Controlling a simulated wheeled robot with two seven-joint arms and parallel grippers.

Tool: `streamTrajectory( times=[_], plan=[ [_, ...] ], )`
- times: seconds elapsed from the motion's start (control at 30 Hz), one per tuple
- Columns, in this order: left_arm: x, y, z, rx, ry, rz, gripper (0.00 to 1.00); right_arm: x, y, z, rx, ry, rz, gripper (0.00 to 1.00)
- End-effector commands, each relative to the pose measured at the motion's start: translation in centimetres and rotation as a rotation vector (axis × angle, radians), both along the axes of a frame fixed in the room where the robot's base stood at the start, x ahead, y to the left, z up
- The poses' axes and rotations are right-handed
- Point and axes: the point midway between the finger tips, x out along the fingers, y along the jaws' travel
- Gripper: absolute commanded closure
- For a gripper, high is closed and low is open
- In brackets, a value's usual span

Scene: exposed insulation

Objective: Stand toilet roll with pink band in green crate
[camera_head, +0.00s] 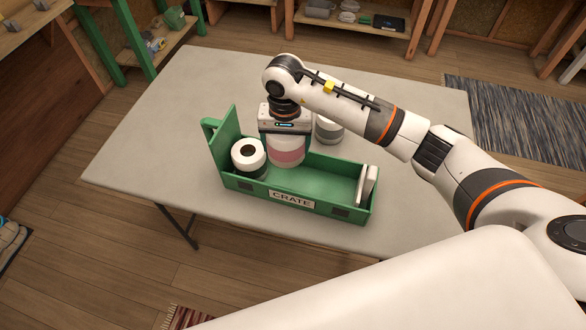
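The green crate (265,196), labelled CRATE, stands on the table with a tall panel at its left end. The toilet roll with the pink band (287,153) is upright under my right gripper (286,142), inside the crate's outline near its middle. The gripper points down and its fingers appear to close on the roll's sides. Whether the roll's base touches the crate floor cannot be told. My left gripper is out of view.
A roll with a dark band (249,155) stands in the crate's left end. White flat pieces (367,187) stand at its right end. A roll with a grey band (329,130) is on the grey table (160,130) behind the crate. The table's left side is clear.

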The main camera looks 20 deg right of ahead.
Motion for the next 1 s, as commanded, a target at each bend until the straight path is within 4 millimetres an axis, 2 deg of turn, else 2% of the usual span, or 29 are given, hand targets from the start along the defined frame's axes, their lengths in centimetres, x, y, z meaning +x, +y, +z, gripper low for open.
streamTrajectory(
  times=[0.07, 0.17, 0.33, 0.5, 1.0],
  plan=[
    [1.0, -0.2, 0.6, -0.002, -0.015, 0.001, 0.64, -0.1, 0.0, -1.3, 0.001, 0.004, -0.002, 0.43],
    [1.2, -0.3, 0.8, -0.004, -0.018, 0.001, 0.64, 0.0, 0.1, -2.4, 0.002, 0.0, 0.0, 0.43],
    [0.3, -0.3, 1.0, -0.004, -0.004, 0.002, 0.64, 0.0, 0.1, -3.7, 0.001, 0.001, 0.0, 0.43],
    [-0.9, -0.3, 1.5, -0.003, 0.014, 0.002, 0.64, -0.1, 0.1, -6.1, 0.001, 0.002, -0.001, 0.43],
    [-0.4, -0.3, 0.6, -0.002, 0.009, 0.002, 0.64, 0.0, 0.0, -7.2, 0.0, -0.003, 0.002, 0.43]
  ],
)
